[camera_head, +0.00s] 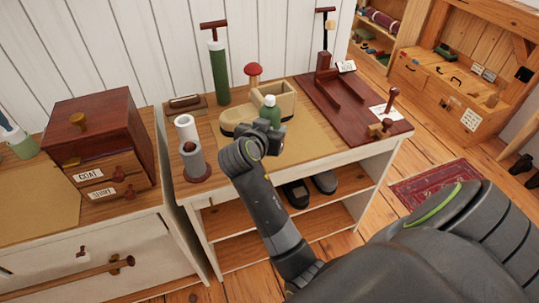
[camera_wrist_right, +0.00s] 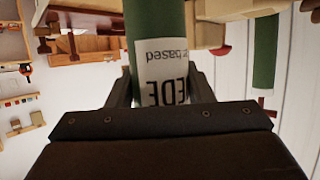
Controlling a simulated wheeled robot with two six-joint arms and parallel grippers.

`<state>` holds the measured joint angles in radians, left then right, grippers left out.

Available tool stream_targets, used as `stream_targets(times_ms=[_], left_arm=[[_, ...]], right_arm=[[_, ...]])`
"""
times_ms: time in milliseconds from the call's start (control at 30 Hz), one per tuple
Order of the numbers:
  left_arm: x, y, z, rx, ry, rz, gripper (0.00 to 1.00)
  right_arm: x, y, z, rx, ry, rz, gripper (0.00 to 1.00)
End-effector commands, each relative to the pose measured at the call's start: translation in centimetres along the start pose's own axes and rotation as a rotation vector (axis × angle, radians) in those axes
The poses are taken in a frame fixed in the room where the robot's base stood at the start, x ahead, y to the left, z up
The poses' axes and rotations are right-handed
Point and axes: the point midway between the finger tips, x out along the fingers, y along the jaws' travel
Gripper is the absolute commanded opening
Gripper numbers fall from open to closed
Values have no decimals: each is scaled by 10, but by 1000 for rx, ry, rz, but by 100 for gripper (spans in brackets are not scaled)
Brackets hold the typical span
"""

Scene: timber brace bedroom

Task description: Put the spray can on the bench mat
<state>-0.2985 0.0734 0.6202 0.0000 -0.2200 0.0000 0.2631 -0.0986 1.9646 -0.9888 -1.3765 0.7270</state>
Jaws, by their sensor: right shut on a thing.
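The spray can (camera_head: 270,113) is green with a pale cap and stands upright in my right gripper (camera_head: 269,129). In the right wrist view the can (camera_wrist_right: 155,22) sits between the two fingers, its white label with dark letters facing the camera. The right gripper is shut on it. The bench mat (camera_head: 302,146) is a tan sheet on the white-sided bench. The can and gripper are over the mat area; the gripper hides the can's lower part, so I cannot tell whether it touches the mat. My left gripper is not in view.
A tan shoe (camera_head: 236,122) and an open wooden box (camera_head: 288,99) are close behind the can. A grey cylinder (camera_head: 194,160) and a white roll (camera_head: 185,128) stand at left. A green pump (camera_head: 219,75) stands behind. The mat's front right is clear.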

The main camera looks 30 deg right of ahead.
Motion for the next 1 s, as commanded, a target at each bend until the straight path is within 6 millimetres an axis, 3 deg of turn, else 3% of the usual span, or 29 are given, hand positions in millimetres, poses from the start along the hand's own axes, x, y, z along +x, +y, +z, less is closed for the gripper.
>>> stream_targets(times_ms=[500, 867, 900, 1000], left_arm=[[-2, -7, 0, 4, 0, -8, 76], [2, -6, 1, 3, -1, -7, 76], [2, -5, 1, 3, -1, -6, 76], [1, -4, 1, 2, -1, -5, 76]], right_arm=[[24, 0, 58, -2, 0, -2, 19], [26, 0, 62, 0, 1, -3, 19], [26, 0, 62, 0, 0, -3, 48], [25, 0, 61, 0, 0, -3, 62]])
